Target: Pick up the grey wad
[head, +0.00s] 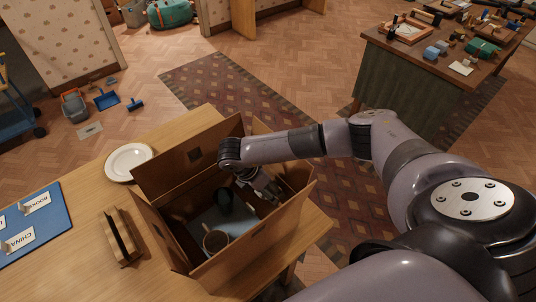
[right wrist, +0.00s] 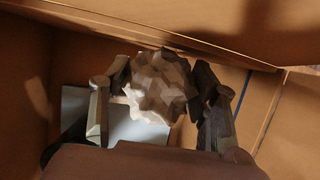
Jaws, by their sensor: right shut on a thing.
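The grey wad (right wrist: 160,85) is a crumpled, many-faceted lump in the right wrist view. My right gripper (right wrist: 162,92) has its two fingers closed on either side of it, inside the open cardboard box (head: 165,168). In the head view my right gripper (head: 265,190) reaches down into the box near its far right side. The wad is hard to make out there among the fingers and shadow. My left gripper is not in view.
The box also holds a mug (head: 215,241), a dark rounded object (head: 224,201) and a pale blue flat thing (head: 197,219). Its flaps stand open around the arm. A white plate (head: 128,162), a wooden holder (head: 120,237) and a blue mat (head: 45,222) lie left of it.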

